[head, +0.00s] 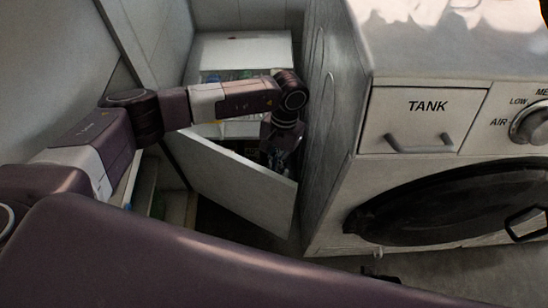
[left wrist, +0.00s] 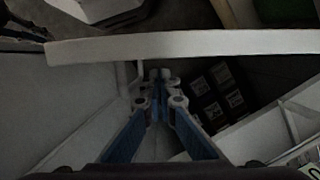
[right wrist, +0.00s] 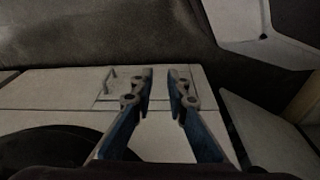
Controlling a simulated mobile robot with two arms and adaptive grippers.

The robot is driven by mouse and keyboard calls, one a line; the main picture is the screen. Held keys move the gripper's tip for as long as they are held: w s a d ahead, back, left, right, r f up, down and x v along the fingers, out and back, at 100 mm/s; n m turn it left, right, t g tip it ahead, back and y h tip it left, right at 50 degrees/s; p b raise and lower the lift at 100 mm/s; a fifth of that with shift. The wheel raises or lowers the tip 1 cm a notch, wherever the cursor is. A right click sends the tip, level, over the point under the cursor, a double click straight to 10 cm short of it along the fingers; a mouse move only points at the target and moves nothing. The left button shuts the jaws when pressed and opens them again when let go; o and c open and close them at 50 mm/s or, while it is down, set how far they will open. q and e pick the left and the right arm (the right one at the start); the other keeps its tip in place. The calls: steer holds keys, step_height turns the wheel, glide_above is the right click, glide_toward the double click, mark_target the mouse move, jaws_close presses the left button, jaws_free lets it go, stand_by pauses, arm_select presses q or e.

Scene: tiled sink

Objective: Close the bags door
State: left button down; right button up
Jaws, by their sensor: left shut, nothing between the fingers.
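The white cabinet door (head: 235,180) stands swung open, low in front of the small white cabinet (head: 245,50). My left arm reaches over the door, and my left gripper (head: 279,160) points down just behind its free end, on the cabinet side. In the left wrist view the left gripper (left wrist: 160,76) is shut and empty. The door's pale top edge (left wrist: 220,45) runs across that view just beyond the fingertips; contact cannot be told. My right gripper (right wrist: 162,73) shows only in the right wrist view, open and empty, over the washing machine front.
The washing machine (head: 335,130) stands close to the door's right end, with its tank drawer (head: 422,118) shut. Dark boxes (left wrist: 215,90) are inside the cabinet. A wall bounds the left. Some floor (head: 225,222) shows below the door.

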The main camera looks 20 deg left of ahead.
arm_select(q)
steer(key=shift+s+a, duration=0.1)
steer(key=shift+s, duration=0.4)
arm_select(e)
steer(key=shift+s+f, duration=0.2)
steer(key=shift+f, duration=0.3)
